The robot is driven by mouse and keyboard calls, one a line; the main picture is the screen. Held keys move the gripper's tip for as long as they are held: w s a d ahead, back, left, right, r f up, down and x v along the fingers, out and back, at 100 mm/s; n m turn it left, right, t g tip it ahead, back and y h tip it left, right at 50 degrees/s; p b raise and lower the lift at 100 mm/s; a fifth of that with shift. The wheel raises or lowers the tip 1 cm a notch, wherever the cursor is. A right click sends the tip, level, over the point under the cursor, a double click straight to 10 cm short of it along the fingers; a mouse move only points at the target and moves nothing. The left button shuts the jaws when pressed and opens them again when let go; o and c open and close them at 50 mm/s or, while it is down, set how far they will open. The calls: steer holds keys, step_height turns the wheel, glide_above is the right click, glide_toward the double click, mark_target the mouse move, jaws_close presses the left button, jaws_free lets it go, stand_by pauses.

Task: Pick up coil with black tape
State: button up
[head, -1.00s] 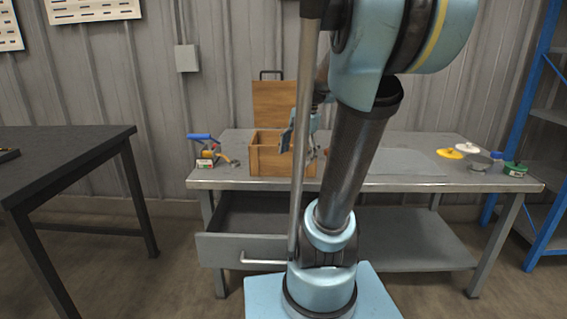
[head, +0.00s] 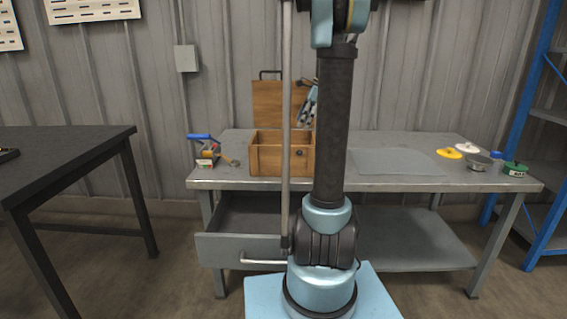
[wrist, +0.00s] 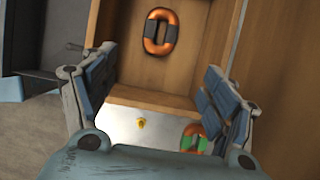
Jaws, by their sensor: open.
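In the wrist view a copper-orange oval coil with black tape (wrist: 171,33) lies on the wooden floor inside a box. A second copper coil with green tape (wrist: 195,137) lies on a pale surface beyond the box wall, partly behind my right finger. My gripper (wrist: 160,62) is open and empty, its fingers on either side of the view, with the black-taped coil ahead between and past the tips. In the head view my gripper (head: 308,104) hangs above the open wooden box (head: 267,160); the coils are hidden there.
The box's raised lid (head: 268,103) stands behind it. A blue-handled tool (head: 201,137) lies left of the box. A yellow disc (head: 449,153), a metal bowl (head: 480,162) and a green item (head: 515,169) sit on the right. An open drawer (head: 240,249) juts out below.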

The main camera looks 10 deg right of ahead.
steer(key=x, duration=1.2)
steer(key=shift+a+x, duration=0.2)
steer(key=shift+x, duration=1.05)
steer(key=shift+a+x, duration=0.2)
steer(key=shift+x, duration=1.05)
steer(key=shift+w+r, duration=0.1)
steer(key=shift+r, duration=0.05)
steer(key=c, duration=1.4)
